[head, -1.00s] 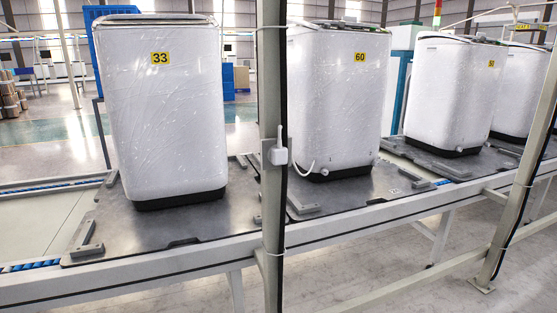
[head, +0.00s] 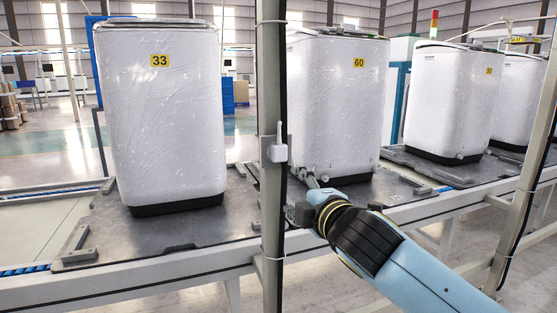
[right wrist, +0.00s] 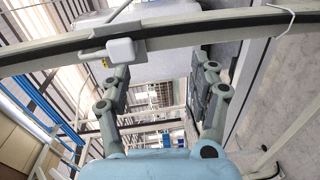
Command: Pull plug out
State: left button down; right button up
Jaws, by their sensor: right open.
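The white plug (head: 277,151) sits on the grey upright post (head: 271,100) in front of the conveyor. In the right wrist view the plug (right wrist: 121,50) shows as a white block on the post, near the left finger's tip. My right gripper (head: 298,193) is open and empty, just below and to the right of the plug. In the right wrist view its fingers (right wrist: 166,70) are spread wide, with the post crossing beyond their tips. Contact with the plug cannot be told. The cord is mostly hidden. My left gripper is not in view.
Wrapped white washing machines marked 33 (head: 160,120) and 60 (head: 335,110) stand on dark pallets on the conveyor (head: 150,290). More machines stand to the right. A second slanted post (head: 515,215) is at the right, close to my right arm.

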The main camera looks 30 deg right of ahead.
jog(key=t, duration=0.1)
send_near(281, 155)
jog(key=shift+w+a+n+h, duration=0.1)
jog(key=shift+w+n+h, duration=0.2)
jog(key=shift+n, duration=0.1)
jog(key=x, duration=0.9)
dwell(1.5)
